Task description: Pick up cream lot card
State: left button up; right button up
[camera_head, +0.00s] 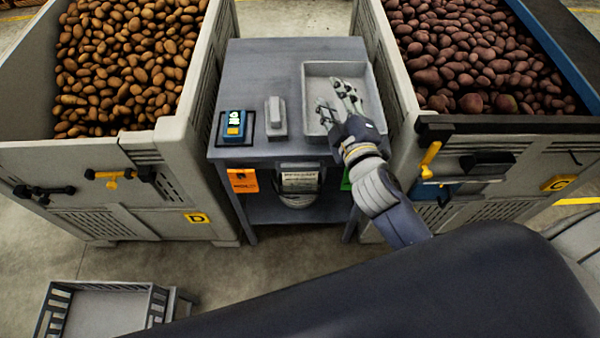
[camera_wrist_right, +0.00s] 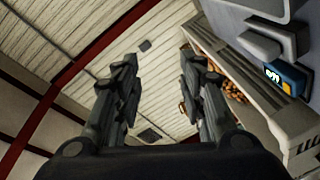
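A cream card (camera_head: 300,180) with dark print hangs at the front of the grey table (camera_head: 270,62), below its top edge. An orange card (camera_head: 242,180) hangs to its left. A green card (camera_head: 346,180) to its right is partly hidden by my right arm. My right gripper (camera_head: 339,101) is above the grey tray on the table top, higher than the cream card and to its right. Its fingers are apart and empty; the right wrist view also shows the open gripper (camera_wrist_right: 158,60). The card cannot be made out in the wrist view. My left gripper is not in view.
The shallow tray (camera_head: 312,70) lies on the table's right side. A blue device (camera_head: 234,125) and a grey block (camera_head: 276,117) stand left of it. Potato bins (camera_head: 150,155) and (camera_head: 500,150) flank the table closely. A grey crate (camera_head: 60,310) is on the floor, lower left.

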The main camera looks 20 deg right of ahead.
jog(key=w+a+r+n+t+y, duration=0.2)
jog(key=a+r+n+t+y, duration=0.1)
jog(key=a+r+n+y, duration=0.75)
jog(key=s+a+r+n+g+y, duration=0.1)
jog(key=a+n+g+y, duration=0.35)
jog(key=n, duration=0.65)
jog(key=n+g+h, duration=0.9)
jog(key=n+g, duration=0.6)
jog(key=n, duration=0.4)
send_near(302, 164)
jog(key=shift+s+a+f+m+t, duration=0.15)
jog(key=shift+s+f+m+t, duration=0.1)
jog(key=shift+s, duration=0.1)
jog(key=p+x, duration=0.1)
jog(key=x, duration=0.4)
jog(key=shift+f, duration=0.1)
jog(key=shift+a+f+p, duration=0.3)
jog(key=shift+f+p, duration=0.1)
jog(key=shift+p, duration=0.2)
jog(key=p+x, duration=0.1)
jog(key=x, duration=0.2)
jog(key=shift+w+f, duration=0.1)
jog(key=shift+w, duration=0.1)
jog(key=shift+a+f, duration=0.2)
jog(key=shift+f, duration=0.3)
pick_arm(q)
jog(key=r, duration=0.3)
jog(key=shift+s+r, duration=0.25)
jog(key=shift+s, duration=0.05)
